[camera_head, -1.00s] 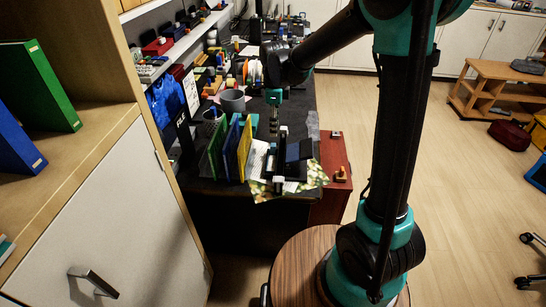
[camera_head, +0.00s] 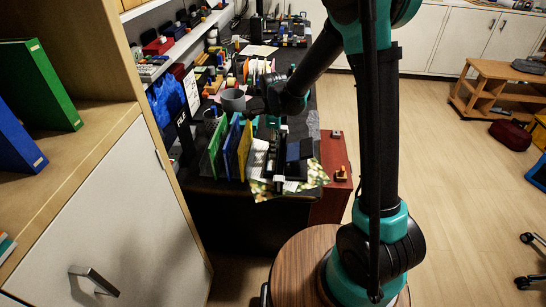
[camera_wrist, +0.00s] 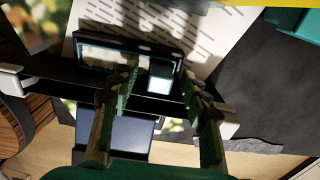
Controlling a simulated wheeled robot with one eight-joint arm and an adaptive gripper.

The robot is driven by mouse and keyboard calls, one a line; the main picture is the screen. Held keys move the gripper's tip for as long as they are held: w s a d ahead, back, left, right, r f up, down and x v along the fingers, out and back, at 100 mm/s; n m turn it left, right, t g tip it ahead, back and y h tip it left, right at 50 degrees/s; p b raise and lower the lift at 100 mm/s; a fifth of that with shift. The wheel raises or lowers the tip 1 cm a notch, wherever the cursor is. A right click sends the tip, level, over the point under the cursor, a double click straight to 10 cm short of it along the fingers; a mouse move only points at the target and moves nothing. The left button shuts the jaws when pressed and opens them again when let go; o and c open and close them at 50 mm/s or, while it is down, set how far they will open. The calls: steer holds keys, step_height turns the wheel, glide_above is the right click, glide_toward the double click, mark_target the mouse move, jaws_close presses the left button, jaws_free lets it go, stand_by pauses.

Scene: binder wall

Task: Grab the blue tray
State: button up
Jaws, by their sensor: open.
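A dark blue panel, which may be the blue tray (camera_head: 299,150), sits in a black rack at the near end of the dark desk. In the wrist view, a dark blue panel (camera_wrist: 118,138) shows at lower left, partly behind my left finger. My gripper (camera_wrist: 158,82) is open, and its two fingers reach over the black rack frame with nothing visibly held. In the head view, my gripper (camera_head: 275,122) is small and partly hidden, above the rack. Whether the fingers touch the rack cannot be told.
Green, blue and yellow upright folders (camera_head: 232,146) stand left of the rack. A grey cup (camera_head: 232,100) is behind them. A red cabinet (camera_head: 335,165) is at right. White paper (camera_wrist: 150,25) lies behind the rack. A teal object (camera_wrist: 296,20) is at upper right.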

steer(key=shift+c, duration=0.3)
jaws_close()
steer(key=shift+r, duration=0.15)
